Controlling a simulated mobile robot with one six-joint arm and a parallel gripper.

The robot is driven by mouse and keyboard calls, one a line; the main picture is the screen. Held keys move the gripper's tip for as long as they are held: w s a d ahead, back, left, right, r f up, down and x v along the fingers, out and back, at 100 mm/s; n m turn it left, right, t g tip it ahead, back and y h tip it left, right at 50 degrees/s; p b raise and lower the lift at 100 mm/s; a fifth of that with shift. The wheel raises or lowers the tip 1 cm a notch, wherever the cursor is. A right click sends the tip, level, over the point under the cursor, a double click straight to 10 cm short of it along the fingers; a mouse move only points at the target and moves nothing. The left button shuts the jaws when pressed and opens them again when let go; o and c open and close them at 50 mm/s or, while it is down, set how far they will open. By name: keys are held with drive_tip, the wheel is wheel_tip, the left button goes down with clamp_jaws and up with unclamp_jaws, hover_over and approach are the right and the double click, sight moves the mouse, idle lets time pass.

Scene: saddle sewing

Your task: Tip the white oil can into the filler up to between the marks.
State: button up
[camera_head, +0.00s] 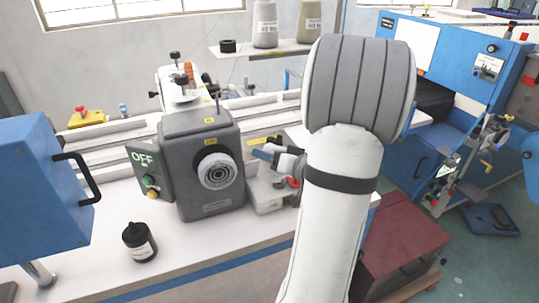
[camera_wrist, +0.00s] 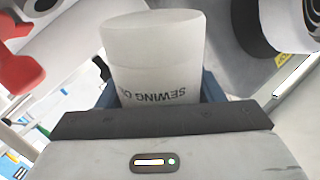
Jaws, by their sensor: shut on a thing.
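The white oil can (camera_wrist: 152,60) stands out from between the blue fingers of my gripper (camera_wrist: 158,92) in the wrist view. Its printed lettering, starting "SEWING", reads upside down there. In the head view my gripper (camera_head: 270,156) is beside the grey machine housing (camera_head: 182,150), right of its round handwheel (camera_head: 217,171). I cannot make out the can clearly there, as my arm and fingers cover much of that spot. I cannot pick out the filler or its marks in either view.
A black bottle with a white label (camera_head: 140,243) stands on the white table (camera_head: 100,262) at the front. A control box showing OFF (camera_head: 143,160) is on the housing's left. A blue cabinet (camera_head: 40,195) is at far left; a red cabinet (camera_head: 405,240) is right of my arm.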

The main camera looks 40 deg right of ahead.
drive_tip(key=f+m, duration=0.1)
drive_tip(key=a+f+m+g+p, duration=0.1)
drive_tip(key=f+m+y+p, duration=0.1)
drive_tip(key=f, duration=0.1)
drive_tip(key=shift+s+a, duration=0.3)
drive_tip(key=shift+s, duration=0.1)
drive_tip(key=shift+s+a+f+m+g+y+p, duration=0.15)
drive_tip(key=shift+f+m+g+y+p, duration=0.1)
drive_tip(key=shift+f+m, duration=0.25)
drive_tip(key=shift+a+f+m+g+y+p, duration=0.15)
drive_tip(key=shift+f+m+g, duration=0.1)
drive_tip(key=shift+m, duration=0.35)
drive_tip(key=shift+a+m+p, duration=0.1)
drive_tip(key=shift+m+p, duration=0.2)
drive_tip(key=shift+p, duration=0.15)
drive_tip(key=shift+s+m+p, duration=0.1)
drive_tip(key=shift+m+p, duration=0.2)
drive_tip(key=shift+p, duration=0.55)
drive_tip(key=shift+a+m+g+y+p, duration=0.1)
drive_tip(key=shift+m+g+y+p, duration=0.25)
drive_tip(key=shift+p, duration=0.9)
